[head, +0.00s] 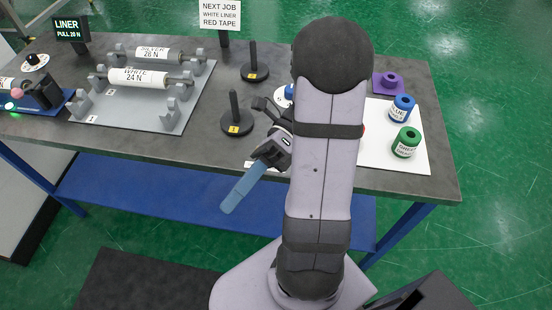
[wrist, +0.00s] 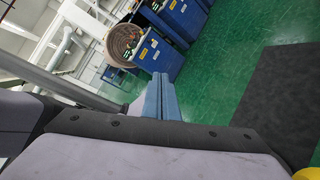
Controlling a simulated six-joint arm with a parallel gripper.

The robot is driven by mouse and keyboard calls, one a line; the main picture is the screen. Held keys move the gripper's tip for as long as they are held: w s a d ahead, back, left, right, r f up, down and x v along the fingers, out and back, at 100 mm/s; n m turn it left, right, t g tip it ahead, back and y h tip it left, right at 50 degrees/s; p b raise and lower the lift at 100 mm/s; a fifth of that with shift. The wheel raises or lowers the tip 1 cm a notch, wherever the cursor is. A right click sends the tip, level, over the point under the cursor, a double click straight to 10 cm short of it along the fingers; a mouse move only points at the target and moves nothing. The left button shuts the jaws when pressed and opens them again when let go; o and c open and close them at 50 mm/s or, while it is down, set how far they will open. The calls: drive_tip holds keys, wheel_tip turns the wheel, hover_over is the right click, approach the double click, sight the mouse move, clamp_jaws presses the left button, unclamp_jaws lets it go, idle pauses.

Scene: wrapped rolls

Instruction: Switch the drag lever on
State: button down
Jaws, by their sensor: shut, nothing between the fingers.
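A blue-based unit (head: 60,103) with a black block, a pinkish ball and a small green spot stands at the far left of the table, cut by the picture edge. The pinkish ball (head: 16,92) may be the drag lever's knob; I cannot tell its position. My gripper (head: 231,206) is in front of the table's front edge, far to the right of that unit, with its blue fingers pointing down and left. In the wrist view the fingers (wrist: 161,98) lie together, shut and empty, with no lever in sight.
A grey rack (head: 140,117) holds white and silver rolls between the unit and my gripper. Black spindle stands (head: 237,122) are behind my gripper. A sign (head: 70,32) reads "LINER PULL". Blue (head: 402,108) and green (head: 406,143) rolls stand at right on a white sheet.

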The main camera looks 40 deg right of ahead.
drive_tip(key=s+d+f+m+t+h, duration=0.1)
drive_tip(key=s+d+f+m+t, duration=0.2)
drive_tip(key=d+m+t, duration=0.4)
drive_tip(key=s+d+f+m+t+h, duration=0.2)
drive_tip(key=d+f+m+t, duration=0.4)
drive_tip(key=d+t, duration=0.4)
drive_tip(key=shift+s+d+f+m+t, duration=0.25)
drive_tip(key=shift+s+m+t, duration=0.15)
drive_tip(key=shift+m+t, duration=0.35)
drive_tip(key=w+a+r+p, duration=0.2)
drive_tip(key=w+a+p, duration=0.1)
drive_tip(key=w, duration=0.7)
drive_tip(key=shift+w+a, duration=0.3)
drive_tip(key=shift+a, duration=0.4)
drive_tip(key=shift+r+p, duration=0.15)
drive_tip(key=shift+p, duration=0.2)
